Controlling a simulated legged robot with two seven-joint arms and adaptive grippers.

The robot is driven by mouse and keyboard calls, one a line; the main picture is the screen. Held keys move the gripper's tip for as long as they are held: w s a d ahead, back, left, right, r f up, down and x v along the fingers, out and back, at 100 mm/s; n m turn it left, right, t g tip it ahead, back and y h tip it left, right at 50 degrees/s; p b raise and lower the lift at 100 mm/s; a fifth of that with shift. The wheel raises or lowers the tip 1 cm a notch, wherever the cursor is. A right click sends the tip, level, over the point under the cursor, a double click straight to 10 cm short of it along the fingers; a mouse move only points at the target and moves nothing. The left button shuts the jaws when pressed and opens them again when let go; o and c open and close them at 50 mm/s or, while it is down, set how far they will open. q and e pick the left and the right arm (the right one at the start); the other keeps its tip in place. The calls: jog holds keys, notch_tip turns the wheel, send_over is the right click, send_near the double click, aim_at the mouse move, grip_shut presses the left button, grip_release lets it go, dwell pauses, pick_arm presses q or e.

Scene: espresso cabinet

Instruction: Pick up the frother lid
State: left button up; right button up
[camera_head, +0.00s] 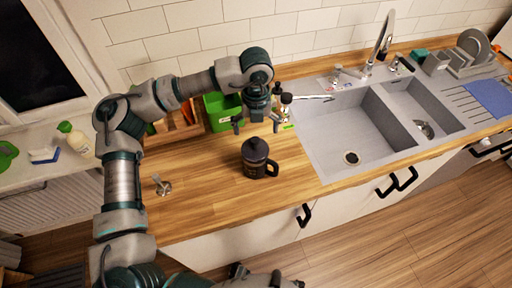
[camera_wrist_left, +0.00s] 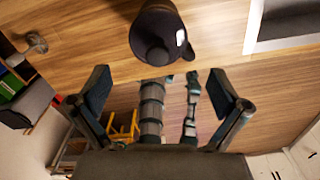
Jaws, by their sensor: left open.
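The frother is a dark, almost black jug with a side handle, upright on the wooden counter. Its domed lid with a small top knob (camera_head: 255,147) sits on it, and the lid also shows at the top of the left wrist view (camera_wrist_left: 155,35). My left gripper (camera_head: 257,124) is open above and slightly behind the frother, pointing down. In the left wrist view its fingers (camera_wrist_left: 160,95) are spread and empty, with the lid beyond them, apart from both. Dark parts at the bottom edge of the head view may belong to my right gripper; its jaws are unclear.
A green box (camera_head: 222,110) and small bottles (camera_head: 286,103) stand behind the frother, near my left gripper. A grey sink (camera_head: 318,150) lies to the right. A small metal object (camera_head: 162,186) stands on the counter to the left. The counter around the frother is clear.

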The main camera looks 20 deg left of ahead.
aim_at(255, 138)
pick_arm(q)
notch_tip(255, 138, down, 2)
jog(key=shift+d+f, duration=0.1)
jog(key=f, duration=0.3)
jog(key=a+f, duration=0.1)
jog(key=f, duration=0.1)
jog(key=shift+w+f, duration=0.1)
jog(key=shift+f, duration=0.1)
jog(key=shift+d, duration=0.25)
